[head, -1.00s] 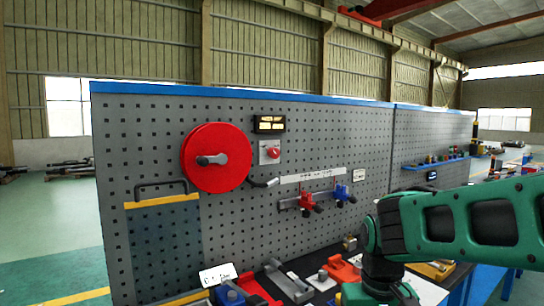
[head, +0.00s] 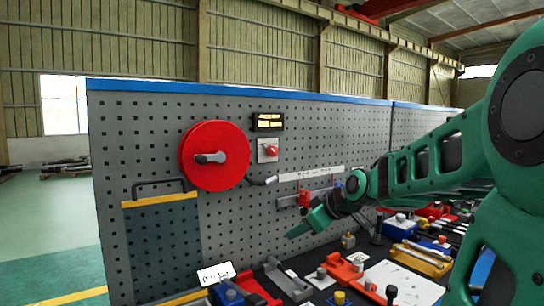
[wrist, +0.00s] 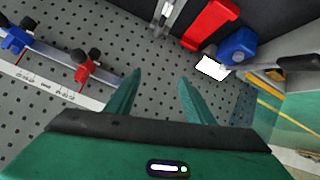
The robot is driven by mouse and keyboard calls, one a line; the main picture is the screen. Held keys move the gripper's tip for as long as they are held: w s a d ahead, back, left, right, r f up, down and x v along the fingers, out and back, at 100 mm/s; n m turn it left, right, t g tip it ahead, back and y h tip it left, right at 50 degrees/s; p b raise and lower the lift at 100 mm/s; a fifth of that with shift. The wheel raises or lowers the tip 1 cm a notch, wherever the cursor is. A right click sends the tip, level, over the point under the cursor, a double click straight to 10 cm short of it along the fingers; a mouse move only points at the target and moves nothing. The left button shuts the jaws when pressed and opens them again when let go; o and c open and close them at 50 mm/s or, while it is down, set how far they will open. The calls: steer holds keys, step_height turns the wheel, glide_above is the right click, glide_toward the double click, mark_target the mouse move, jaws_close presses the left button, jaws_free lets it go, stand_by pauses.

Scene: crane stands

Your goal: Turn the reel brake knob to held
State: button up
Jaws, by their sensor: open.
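The reel brake knob (head: 268,150) is a small red knob on a pale square plate, to the right of the big red reel (head: 215,156) on the pegboard. Its marking is too small to read. My gripper (head: 296,231) is in front of the pegboard, below and slightly right of the knob and apart from it. In the wrist view my gripper (wrist: 160,80) shows two green fingers spread apart, with only perforated board between them.
A rail with a red clamp (head: 305,197) and a blue clamp is close by my gripper; the blue clamp (wrist: 17,38) shows in the wrist view. A black hose end (head: 262,181) sticks out below the knob. The bench below holds several tools and blocks.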

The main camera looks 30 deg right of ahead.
steer(key=w+d+r+n+t, duration=0.2)
steer(key=w+r+n+t, duration=0.15)
steer(key=w+r, duration=0.45)
steer(key=n+t+y, duration=0.1)
steer(key=n+t, duration=0.2)
steer(key=t, duration=0.1)
glide_toward(274, 152)
steer(key=shift+m, duration=0.25)
steer(key=w, duration=0.9)
steer(key=shift+w+a, duration=0.15)
steer(key=shift+a, duration=0.05)
steer(key=c, duration=1)
